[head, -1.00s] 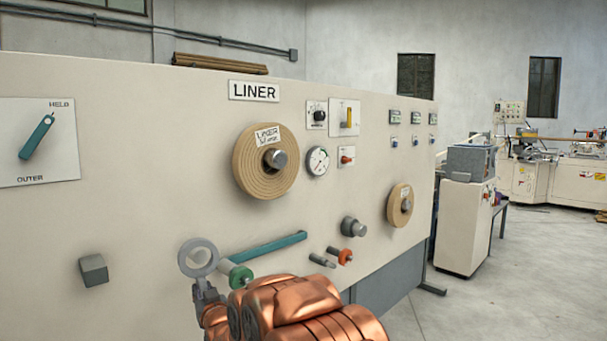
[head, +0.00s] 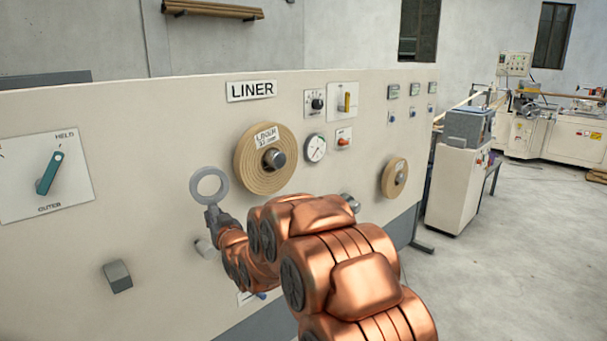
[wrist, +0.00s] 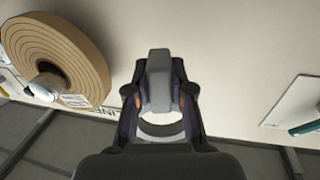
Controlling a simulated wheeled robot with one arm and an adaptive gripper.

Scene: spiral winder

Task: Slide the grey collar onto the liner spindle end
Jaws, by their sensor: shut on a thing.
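The grey collar (head: 209,186) is a ring held up by my gripper (head: 214,215), left of the liner roll in the head view. In the wrist view the collar (wrist: 160,124) sits between the fingers of my gripper (wrist: 159,98), which is shut on its block-like part. The liner spindle end (head: 274,159) is a grey metal stub at the centre of the tan liner roll (head: 250,175), under the LINER sign. It also shows in the wrist view (wrist: 47,86) at the left. The collar is apart from the spindle end.
A pale machine panel (head: 130,200) carries a dial gauge (head: 315,148), knobs and a HELD/OUTER lever (head: 50,172). A grey block (head: 117,276) juts from it lower left. A smaller roll (head: 395,178) is at the right.

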